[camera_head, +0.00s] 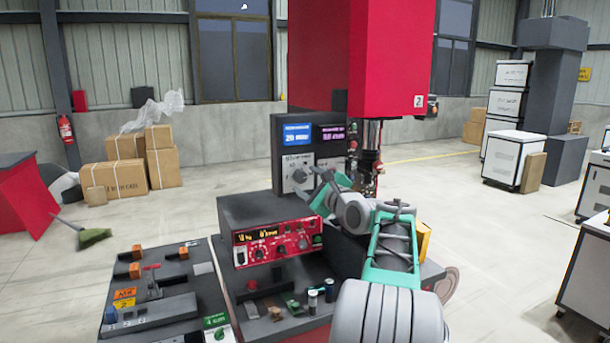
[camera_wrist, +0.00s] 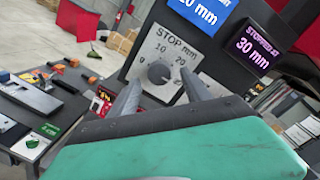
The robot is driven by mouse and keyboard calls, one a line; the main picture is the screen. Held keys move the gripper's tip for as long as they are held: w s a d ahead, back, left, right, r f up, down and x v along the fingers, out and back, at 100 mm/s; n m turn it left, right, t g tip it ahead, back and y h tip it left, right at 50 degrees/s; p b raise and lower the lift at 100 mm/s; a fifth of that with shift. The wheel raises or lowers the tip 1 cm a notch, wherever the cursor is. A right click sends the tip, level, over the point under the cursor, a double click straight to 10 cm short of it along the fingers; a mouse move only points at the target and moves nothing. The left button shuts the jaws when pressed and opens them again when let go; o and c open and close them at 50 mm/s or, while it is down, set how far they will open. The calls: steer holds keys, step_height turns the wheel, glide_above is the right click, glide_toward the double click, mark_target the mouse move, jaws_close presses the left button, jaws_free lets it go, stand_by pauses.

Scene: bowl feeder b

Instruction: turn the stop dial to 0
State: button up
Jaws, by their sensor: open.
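The stop dial (camera_wrist: 159,73) is a dark grey round knob on a light plate (camera_wrist: 178,46) marked "STOP mm", with 10 and 20 readable around it. In the head view the dial (camera_head: 300,175) sits on the dark control box below a blue screen. The blue screen (camera_head: 297,134) reads 20 mm; the purple screen (camera_wrist: 252,44) reads "STOPPED AT 30 mm". My gripper (camera_wrist: 158,90) is open, its two grey fingers pointing at the plate, one on each side of the dial's lower part in the wrist picture. Whether they touch it I cannot tell.
A red panel (camera_head: 278,244) with small knobs and a lit display stands below and left of the control box. A red machine head (camera_head: 345,50) hangs above. A bench (camera_head: 165,300) with several orange-handled parts lies at left.

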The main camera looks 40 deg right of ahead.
steer(key=shift+x, duration=1)
steer(key=shift+c, duration=0.2)
jaws_close()
